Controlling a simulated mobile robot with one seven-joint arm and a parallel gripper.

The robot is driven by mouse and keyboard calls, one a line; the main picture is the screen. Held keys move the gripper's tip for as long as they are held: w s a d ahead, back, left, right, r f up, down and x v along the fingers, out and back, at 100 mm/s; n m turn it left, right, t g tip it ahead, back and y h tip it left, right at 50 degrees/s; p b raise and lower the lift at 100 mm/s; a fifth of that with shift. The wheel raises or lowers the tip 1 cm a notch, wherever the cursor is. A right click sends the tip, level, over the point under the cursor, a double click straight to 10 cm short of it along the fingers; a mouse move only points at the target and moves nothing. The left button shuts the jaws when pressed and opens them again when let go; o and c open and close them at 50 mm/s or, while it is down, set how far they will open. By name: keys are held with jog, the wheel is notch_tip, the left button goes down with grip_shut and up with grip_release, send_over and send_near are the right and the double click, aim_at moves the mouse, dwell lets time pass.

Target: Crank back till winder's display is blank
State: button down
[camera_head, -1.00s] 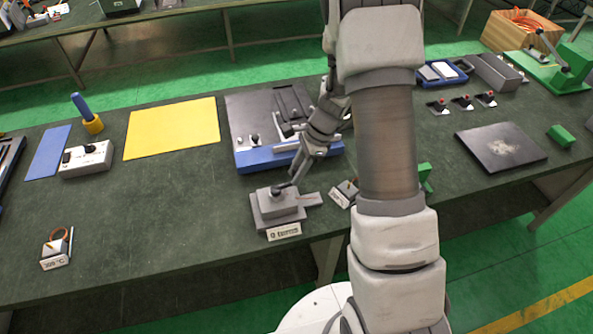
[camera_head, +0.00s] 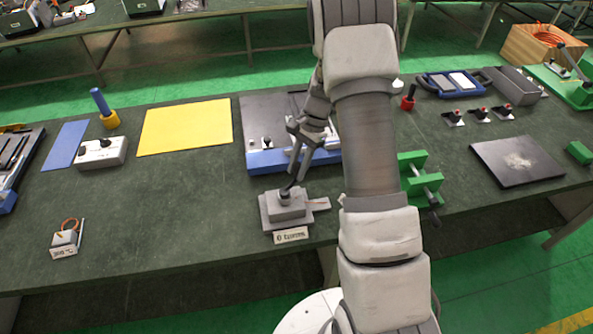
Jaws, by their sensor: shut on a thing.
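The grey block-shaped device (camera_head: 286,207), which I take to be the winder, sits near the table's front edge on a flat grey base. A small white plate (camera_head: 291,236) with dark markings stands at its front; the markings are too small to read surely. My gripper (camera_head: 289,187) points down at the top of the device, shut on a small dark handle there, apparently the crank. The fingertips cover most of the handle, so its exact angle cannot be told.
Behind is a blue-based dark plate (camera_head: 262,160). My arm hides part of the table right of the device. A green clamp-like fixture (camera_head: 415,172) stands beyond the arm. The table is clear left of the device, up to a small labelled unit (camera_head: 66,238).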

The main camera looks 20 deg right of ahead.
jog(key=s+a+n+h+b, duration=0.1)
jog(key=a+n+h, duration=0.3)
jog(key=n, duration=0.9)
jog(key=s+a+n+h+b, duration=0.1)
jog(key=a+n+h, duration=0.3)
jog(key=n, duration=1)
jog(key=shift+s+a+t+b, duration=0.3)
jog(key=shift+s+a+b, duration=0.15)
jog(key=shift+a, duration=1)
jog(key=shift+h, duration=0.3)
jog(key=c, duration=0.6)
grip_release()
jog(key=v, duration=1.7)
jog(key=shift+r, duration=0.3)
